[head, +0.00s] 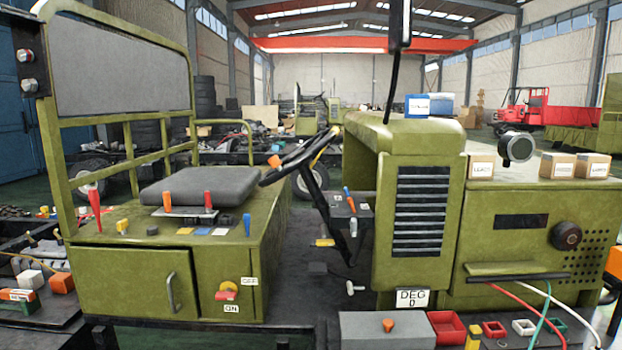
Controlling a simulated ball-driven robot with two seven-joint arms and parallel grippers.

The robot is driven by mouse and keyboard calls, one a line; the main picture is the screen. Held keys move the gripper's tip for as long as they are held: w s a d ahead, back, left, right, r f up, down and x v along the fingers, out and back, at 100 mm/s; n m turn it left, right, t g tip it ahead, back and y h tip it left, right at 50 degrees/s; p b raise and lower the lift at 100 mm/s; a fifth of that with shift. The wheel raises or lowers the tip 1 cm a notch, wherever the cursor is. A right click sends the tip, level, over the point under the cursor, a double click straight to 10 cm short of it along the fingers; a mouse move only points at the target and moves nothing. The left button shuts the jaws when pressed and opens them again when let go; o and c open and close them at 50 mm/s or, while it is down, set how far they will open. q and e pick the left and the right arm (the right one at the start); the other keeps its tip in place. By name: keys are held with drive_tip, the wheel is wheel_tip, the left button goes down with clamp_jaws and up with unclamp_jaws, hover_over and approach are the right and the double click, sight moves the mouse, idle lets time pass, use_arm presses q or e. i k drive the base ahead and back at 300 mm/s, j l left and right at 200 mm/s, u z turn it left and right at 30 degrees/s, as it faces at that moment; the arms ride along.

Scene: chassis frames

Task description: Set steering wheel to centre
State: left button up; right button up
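The steering wheel (297,160) is a dark ring seen nearly edge-on and tilted, between the seat and the green engine cowl. An orange marker (274,161) shows at its left side. Its column runs down toward the floor by a small dark panel with orange and blue levers (349,200). A white sign reading "DEG 0" (411,298) is fixed low on the cowl front. The wheel's exact turn angle is hard to tell from this view. Neither of my grippers is in view.
The grey seat (200,187) and its green box with red, orange and blue levers stand left of the wheel. The louvred green cowl (420,210) stands right. A grey box (388,331) and small trays lie in front. The floor gap between is narrow.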

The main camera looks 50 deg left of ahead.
sight(298, 158)
drive_tip(key=k+j+u, duration=0.2)
drive_tip(key=u, duration=0.15)
drive_tip(key=k+j+u, duration=0.15)
drive_tip(key=u, duration=0.2)
drive_tip(key=j+u, duration=0.15)
drive_tip(key=u, duration=0.85)
